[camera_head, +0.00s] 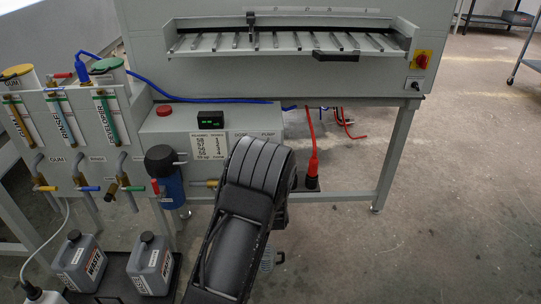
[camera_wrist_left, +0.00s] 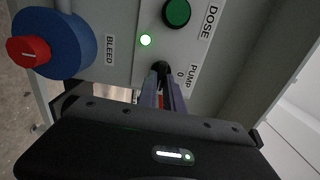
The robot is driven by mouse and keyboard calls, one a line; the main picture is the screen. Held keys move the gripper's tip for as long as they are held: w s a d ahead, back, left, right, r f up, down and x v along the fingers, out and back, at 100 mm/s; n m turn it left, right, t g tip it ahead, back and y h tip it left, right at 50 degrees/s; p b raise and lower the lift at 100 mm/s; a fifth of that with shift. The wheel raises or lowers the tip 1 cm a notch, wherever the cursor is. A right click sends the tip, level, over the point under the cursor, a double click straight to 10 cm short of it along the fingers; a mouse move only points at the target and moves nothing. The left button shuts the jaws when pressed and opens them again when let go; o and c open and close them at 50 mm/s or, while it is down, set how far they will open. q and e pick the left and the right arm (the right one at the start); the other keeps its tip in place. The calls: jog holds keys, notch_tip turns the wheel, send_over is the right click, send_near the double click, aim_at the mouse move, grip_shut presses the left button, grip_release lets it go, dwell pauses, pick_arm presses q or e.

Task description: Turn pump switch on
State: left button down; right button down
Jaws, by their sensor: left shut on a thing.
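In the left wrist view the black pump switch (camera_wrist_left: 161,67) sits on the white panel beside the labels PUMP and 0. My left gripper (camera_wrist_left: 163,82) is shut on it, with both fingers around the knob. The fingers hide much of the switch, so I cannot tell its exact setting. My right gripper is in neither view.
A green button (camera_wrist_left: 177,12) by the DOSE label and a blue canister (camera_head: 168,178) with a red knob (camera_wrist_left: 28,49) are close to the gripper. The plate processor (camera_head: 290,75) stands behind. Bottles (camera_head: 150,262) stand at lower left. The floor at right is clear.

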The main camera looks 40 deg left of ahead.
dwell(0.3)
pick_arm(q)
jog(key=c, duration=1.5)
grip_release()
jog(key=p+v, duration=0.1)
jog(key=v, duration=0.6)
jog(key=shift+s+d, duration=0.3)
